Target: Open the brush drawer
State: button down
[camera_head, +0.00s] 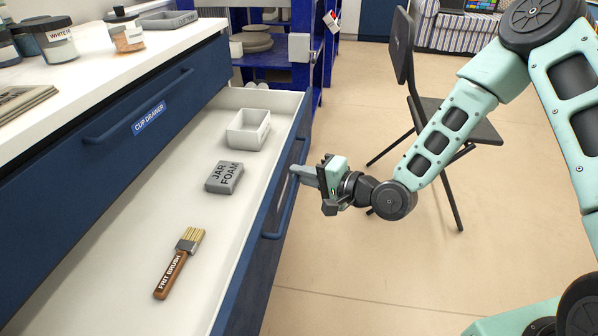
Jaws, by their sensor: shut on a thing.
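The brush drawer (130,215) stands pulled out below the cup drawer, with its white inside showing. In it lie a brush (180,262) marked "FRIT BRUSH", a grey block (224,177) marked "JAR FOAM" and a small white open box (248,129). The drawer's blue bar handle (278,222) runs along its front. My gripper (297,171) is at the far part of this handle, reaching it from the right, and is shut on it. The fingertips are small in view and the exact grip on the bar is partly hidden.
The cup drawer (60,185) above is shut. Jars (128,32) stand on the white worktop (100,72). A blue shelf rack (300,20) is beyond the drawer. A dark folding chair (470,125) stands behind my arm. The floor (350,270) right of the drawer is clear.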

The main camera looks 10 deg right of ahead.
jog(key=c, duration=1.5)
grip_release()
jog(key=shift+d, duration=0.1)
jog(key=shift+p+v, duration=4.8)
jog(key=shift+v, duration=3.85)
jog(key=shift+r, duration=0.1)
